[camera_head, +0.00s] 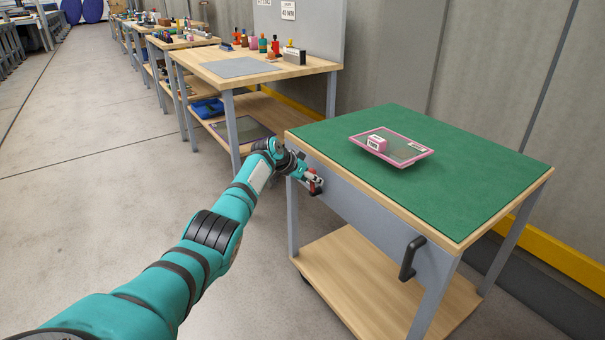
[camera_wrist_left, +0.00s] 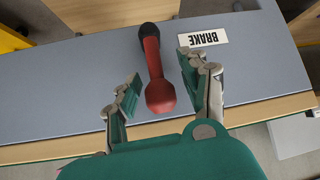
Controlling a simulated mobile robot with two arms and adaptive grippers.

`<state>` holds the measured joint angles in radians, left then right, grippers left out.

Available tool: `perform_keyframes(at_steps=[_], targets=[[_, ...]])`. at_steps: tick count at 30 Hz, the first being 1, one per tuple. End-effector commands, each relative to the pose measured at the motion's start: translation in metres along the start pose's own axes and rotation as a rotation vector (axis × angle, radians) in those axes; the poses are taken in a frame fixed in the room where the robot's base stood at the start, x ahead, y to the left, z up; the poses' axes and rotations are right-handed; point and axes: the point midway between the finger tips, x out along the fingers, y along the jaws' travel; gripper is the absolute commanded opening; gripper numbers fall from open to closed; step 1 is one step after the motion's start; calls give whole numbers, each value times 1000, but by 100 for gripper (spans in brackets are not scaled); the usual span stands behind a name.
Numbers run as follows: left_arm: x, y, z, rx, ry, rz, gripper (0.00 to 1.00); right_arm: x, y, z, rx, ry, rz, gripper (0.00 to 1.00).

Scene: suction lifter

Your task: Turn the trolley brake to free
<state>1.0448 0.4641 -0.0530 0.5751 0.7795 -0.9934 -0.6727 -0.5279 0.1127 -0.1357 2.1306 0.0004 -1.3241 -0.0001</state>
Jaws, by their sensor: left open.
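The trolley (camera_head: 362,245) has a green top, grey side panels and a wooden lower shelf. Its red brake lever (camera_wrist_left: 153,68) shows in the left wrist view, with a dark pivot end and a rounded red knob, on the grey panel (camera_wrist_left: 75,85). A white label reading BRAKE (camera_wrist_left: 203,37) is beside the lever. My left gripper (camera_wrist_left: 160,88) is open, with one finger on each side of the lever; I cannot tell whether either touches it. In the head view the left gripper (camera_head: 312,183) is at the trolley's near left corner and partly hides the lever. My right gripper is out of view.
A pink tray (camera_head: 413,152) with a pink box (camera_head: 377,143) lies on the trolley top. A black handle (camera_head: 411,258) sticks out from the front panel. A workbench (camera_head: 285,72) with bottles and tools stands behind to the left. The floor at left is clear.

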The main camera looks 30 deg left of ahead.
Motion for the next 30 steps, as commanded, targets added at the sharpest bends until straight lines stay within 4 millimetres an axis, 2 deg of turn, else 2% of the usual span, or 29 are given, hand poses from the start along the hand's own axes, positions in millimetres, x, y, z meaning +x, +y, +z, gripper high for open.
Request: perform_keyframes(at_steps=[7,18,24,30], targets=[[-27,-2,2,3,0,-4,45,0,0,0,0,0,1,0],[-98,-2,2,2,-2,-5,45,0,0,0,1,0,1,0],[-116,-1,2,-2,-2,-2,45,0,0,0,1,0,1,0],[-118,-1,2,-3,-3,-1,45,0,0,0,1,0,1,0]])
